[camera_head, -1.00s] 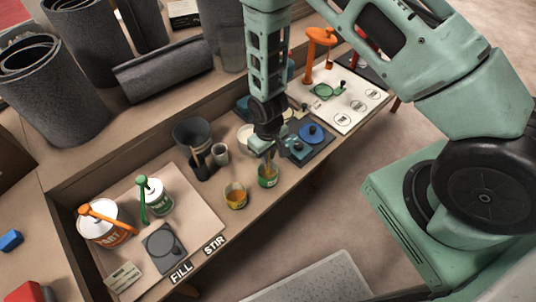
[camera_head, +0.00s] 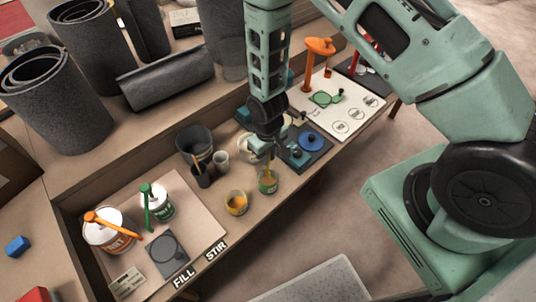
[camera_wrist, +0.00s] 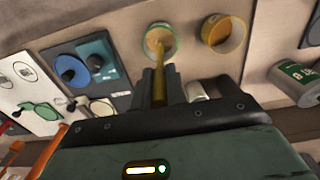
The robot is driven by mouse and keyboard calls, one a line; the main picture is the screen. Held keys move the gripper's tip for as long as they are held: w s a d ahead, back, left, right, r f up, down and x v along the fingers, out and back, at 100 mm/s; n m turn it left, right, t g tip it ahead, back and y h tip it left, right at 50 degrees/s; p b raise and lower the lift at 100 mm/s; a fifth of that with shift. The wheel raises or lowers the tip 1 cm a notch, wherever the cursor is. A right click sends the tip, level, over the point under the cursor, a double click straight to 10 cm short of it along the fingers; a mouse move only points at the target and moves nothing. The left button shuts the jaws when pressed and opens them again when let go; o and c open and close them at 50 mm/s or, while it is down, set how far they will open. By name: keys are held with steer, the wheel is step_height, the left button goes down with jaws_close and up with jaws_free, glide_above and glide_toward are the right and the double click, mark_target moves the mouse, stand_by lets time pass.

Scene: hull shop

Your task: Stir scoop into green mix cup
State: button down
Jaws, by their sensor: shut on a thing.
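The green mix cup (camera_head: 268,184) stands on the bench near its front edge; it also shows in the wrist view (camera_wrist: 172,45). My gripper (camera_head: 266,152) is just above the cup. It is shut on a yellowish stir stick (camera_wrist: 159,88), whose lower end reaches into the cup opening; the stick also shows in the head view (camera_head: 269,167). How deep its tip sits, and whether it touches the cup wall, I cannot tell. The cup's contents look yellowish in the wrist view.
A yellow cup (camera_head: 236,203) with orange contents stands left of the green cup. Behind are a dark bucket (camera_head: 194,142), a small pale cup (camera_head: 221,160) and a dark holder (camera_head: 203,178). A dark plate with a blue disc (camera_head: 311,141) lies to the right. Paint cans (camera_head: 108,236) stand left.

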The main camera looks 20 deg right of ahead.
steer(key=shift+r+p, duration=1.9)
steer(key=shift+r, duration=0.65)
